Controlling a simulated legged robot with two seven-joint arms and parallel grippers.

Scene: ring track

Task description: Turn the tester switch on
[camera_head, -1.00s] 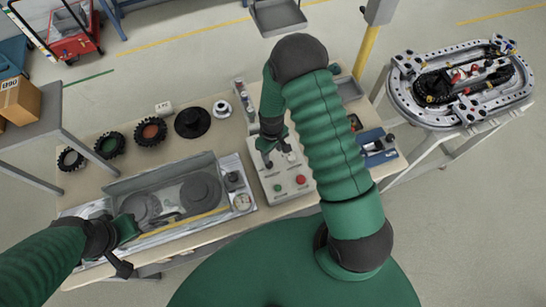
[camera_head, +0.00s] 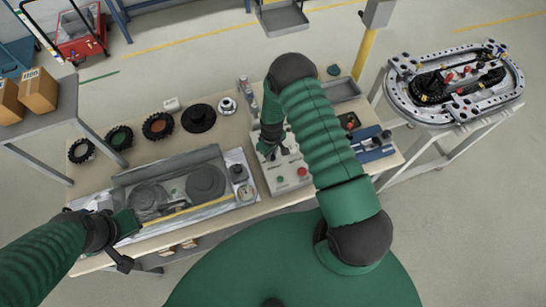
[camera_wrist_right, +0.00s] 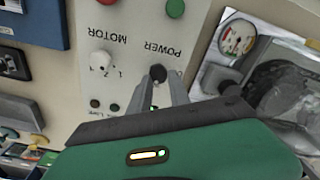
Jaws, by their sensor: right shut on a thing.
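The tester is a pale control box (camera_head: 290,184) on the bench, under my right arm in the head view. In the right wrist view its panel (camera_wrist_right: 122,72) appears upside down, with POWER and MOTOR labels. The POWER switch has a dark tip (camera_wrist_right: 158,73). My right gripper (camera_wrist_right: 161,90) has its fingers around this switch and is shut on it. The white MOTOR knob (camera_wrist_right: 101,62) is beside it, apart from the fingers. My right gripper (camera_head: 268,154) is partly hidden by its arm in the head view. My left gripper (camera_head: 124,240) hangs by the bench's left front; its finger gap is unclear.
A clear-covered unit with a gauge (camera_head: 245,193) stands left of the tester. Black wheels (camera_head: 158,126) line the bench's back. A blue device (camera_head: 374,146) lies right of the tester. A ring track (camera_head: 455,78) stands on a separate table.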

